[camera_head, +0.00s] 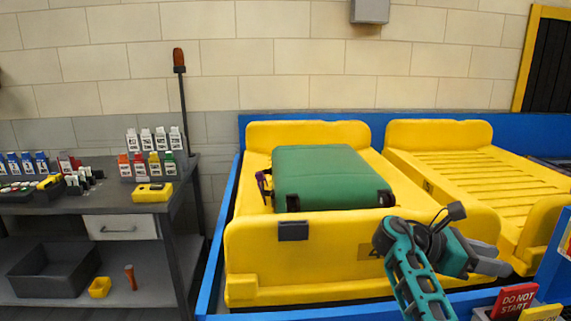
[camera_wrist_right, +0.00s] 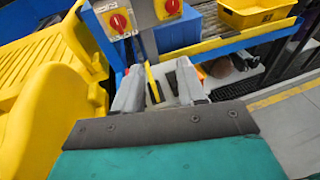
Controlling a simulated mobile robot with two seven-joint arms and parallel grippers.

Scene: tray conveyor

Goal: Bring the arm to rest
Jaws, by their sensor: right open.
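My right arm comes up from the bottom of the head view, bent at the wrist. Its gripper (camera_head: 498,260) points right, in front of the yellow tray's front wall. In the right wrist view the same gripper (camera_wrist_right: 158,85) has its two grey fingers apart with nothing held between them. My left gripper and arm are in neither view. A green suitcase (camera_head: 325,175) lies flat in the near yellow tray (camera_head: 270,262), behind and left of the right gripper and apart from it.
A second, empty yellow tray (camera_head: 475,180) sits to the right on the blue conveyor frame. A red sign (camera_head: 515,300) stands below the gripper. The wrist view shows red knobs (camera_wrist_right: 118,20) and a yellow bin (camera_wrist_right: 255,12) beyond the fingers. A dark workbench (camera_head: 105,205) stands left.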

